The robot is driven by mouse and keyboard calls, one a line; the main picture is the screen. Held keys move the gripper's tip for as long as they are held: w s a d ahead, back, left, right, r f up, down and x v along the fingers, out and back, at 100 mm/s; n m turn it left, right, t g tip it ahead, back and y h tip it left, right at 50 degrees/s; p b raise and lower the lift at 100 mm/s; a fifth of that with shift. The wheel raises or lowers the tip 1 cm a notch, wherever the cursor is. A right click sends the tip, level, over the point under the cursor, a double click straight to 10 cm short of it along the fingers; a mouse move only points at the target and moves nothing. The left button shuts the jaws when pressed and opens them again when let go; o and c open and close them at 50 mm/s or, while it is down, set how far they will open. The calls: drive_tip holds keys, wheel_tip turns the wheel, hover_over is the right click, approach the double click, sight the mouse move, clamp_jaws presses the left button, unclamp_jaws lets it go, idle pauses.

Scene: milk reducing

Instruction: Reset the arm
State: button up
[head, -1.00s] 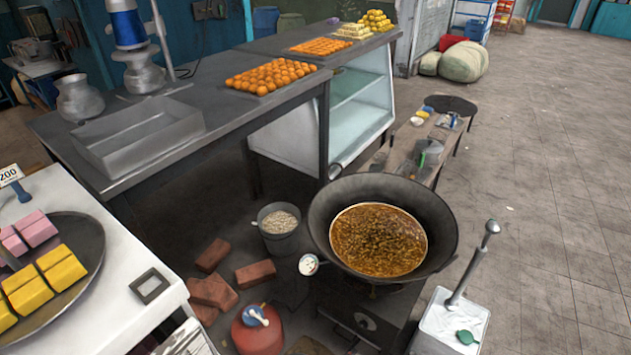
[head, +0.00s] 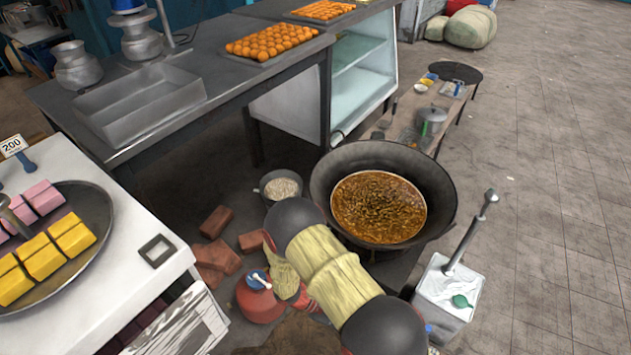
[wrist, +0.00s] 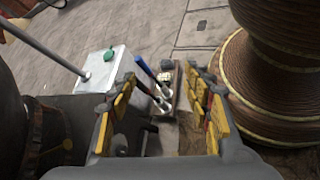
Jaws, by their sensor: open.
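My arm rises into the lower middle of the head view, in front of the stove and the red gas cylinder. In the wrist view my gripper (wrist: 158,100) shows two yellow-padded fingers held well apart, with nothing between them. Beyond and below the fingers lie tools with blue handles (wrist: 150,75) on a small brown surface. In the head view the gripper itself cannot be made out. A large black pan (head: 330,180) of brown simmering food stands just behind my arm.
A white box with a pump lever (head: 445,295) stands right of the pan; it also shows in the wrist view (wrist: 90,65). A red gas cylinder (head: 255,303) and bricks (head: 215,222) lie left of my arm. A ribbed brown round object (wrist: 260,85) is close by the right finger. Tiled floor (head: 560,200) at right is clear.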

wheel_tip(320, 180, up, 30)
drive_tip(key=s+a+r+m+y+p, duration=0.1)
drive_tip(key=s+a+m+y+p, duration=0.15)
drive_tip(key=m+y, duration=0.5)
drive_tip(key=s+d+r+m+t+y+p, duration=0.1)
drive_tip(key=s+d+r+t, duration=0.1)
drive_tip(key=r, duration=0.6)
drive_tip(key=s+d+r+m+t+y+p, duration=0.1)
drive_tip(key=s+d+r+t, duration=0.1)
drive_tip(key=r, duration=0.6)
drive_tip(key=s+d+r+m+t+y+p, duration=0.1)
drive_tip(key=s+d+r+t+y, duration=0.1)
drive_tip(key=r, duration=0.6)
drive_tip(key=shift+d+t, duration=0.5)
drive_tip(key=shift+t, duration=0.5)
